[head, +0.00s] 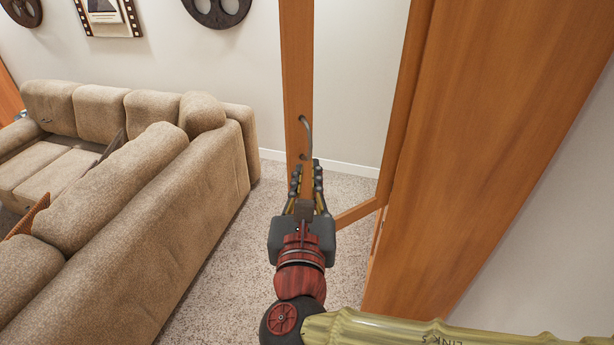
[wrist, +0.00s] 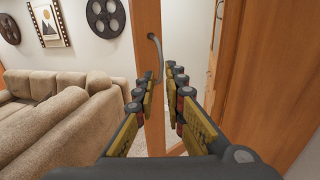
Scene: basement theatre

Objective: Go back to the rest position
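My gripper (head: 307,175) is open, with a clear gap between its two fingers; I see nothing held. In the wrist view the fingers (wrist: 158,86) stand apart on either side of the frame's edge post. The curved metal handle (head: 308,133) is on that post, just beyond the fingertips. In the wrist view the handle (wrist: 158,52) rises above and between the tips. I cannot tell whether a finger touches it. My arm reaches forward from the lower right of the head view.
The wood-framed door (head: 297,70) stands open, with a wide wooden panel (head: 490,150) close on the right. A beige sofa (head: 150,220) fills the left. Carpet (head: 235,250) lies clear between sofa and door. Film reels (wrist: 105,18) hang on the back wall.

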